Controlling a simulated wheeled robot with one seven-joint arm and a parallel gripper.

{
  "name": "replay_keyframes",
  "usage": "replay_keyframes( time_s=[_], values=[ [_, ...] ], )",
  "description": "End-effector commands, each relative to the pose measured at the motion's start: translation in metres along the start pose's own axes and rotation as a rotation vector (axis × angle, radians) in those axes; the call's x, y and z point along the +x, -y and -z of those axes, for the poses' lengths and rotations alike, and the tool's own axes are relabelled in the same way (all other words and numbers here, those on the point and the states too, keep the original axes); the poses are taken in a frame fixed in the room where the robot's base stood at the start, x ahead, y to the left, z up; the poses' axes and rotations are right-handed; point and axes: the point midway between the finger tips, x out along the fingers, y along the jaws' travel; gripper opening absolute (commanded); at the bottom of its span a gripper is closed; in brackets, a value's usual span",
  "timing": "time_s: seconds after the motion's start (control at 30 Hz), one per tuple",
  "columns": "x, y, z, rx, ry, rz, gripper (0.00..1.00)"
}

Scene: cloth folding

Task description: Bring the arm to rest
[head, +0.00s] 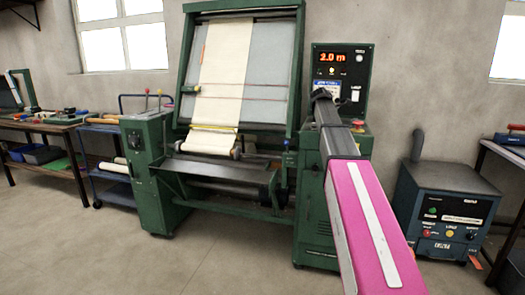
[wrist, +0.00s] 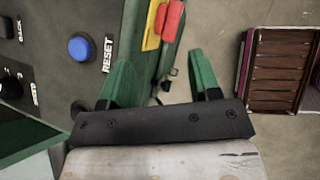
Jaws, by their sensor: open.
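My arm, with a pink link and a dark far end, reaches up from the lower right of the head view towards the green machine (head: 150,170). My gripper (wrist: 160,62) shows in the wrist view as two green fingers spread apart on a dark bar. Nothing is between the fingers. In the head view the arm's far end is in front of the machine's control panel (head: 350,60), and the fingers cannot be made out there. A blue button (wrist: 81,48) marked RESET is left of the fingers in the wrist view, apart from them.
Cream cloth (head: 222,70) hangs down the machine's front. A dark box unit (head: 448,205) stands on the floor to the right. A blue cart (head: 105,165) and a workbench (head: 45,128) are at the left. The floor (head: 90,250) in front is clear.

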Motion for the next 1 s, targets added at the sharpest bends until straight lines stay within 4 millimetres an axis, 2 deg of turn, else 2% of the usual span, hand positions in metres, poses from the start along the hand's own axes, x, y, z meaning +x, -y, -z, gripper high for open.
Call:
replay_keyframes(
  time_s=[0.3, 0.5, 0.7, 1.0],
  values=[
    [0.092, 0.079, 0.122, 0.361, -0.150, 0.032, 0.57],
    [0.140, 0.139, 0.196, 0.632, -0.245, 0.100, 0.57],
    [0.176, 0.207, 0.263, 0.913, -0.323, 0.207, 0.57],
    [0.207, 0.314, 0.344, 1.340, -0.381, 0.422, 0.57]
  ],
)
